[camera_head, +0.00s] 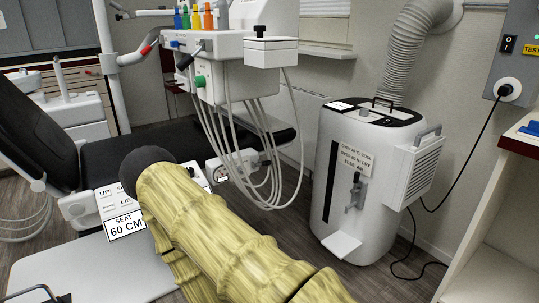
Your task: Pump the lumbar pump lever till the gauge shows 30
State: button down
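No lever can be made out clearly. My gripper's fingers do not show. The dental chair has a dark backrest (38,135) at left and a control panel with a "SEAT 60 CM" label (126,227).
A white instrument unit (225,50) with hanging hoses (262,165) stands behind the gauge. A white cylindrical machine (358,185) with a grey duct (408,50) stands at right. A grey plate (85,272) lies at lower left. Dark floor shows between chair and machine.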

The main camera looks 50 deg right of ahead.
aim_at(267, 163)
jog(key=z, duration=1.1)
jog(key=i, duration=0.15)
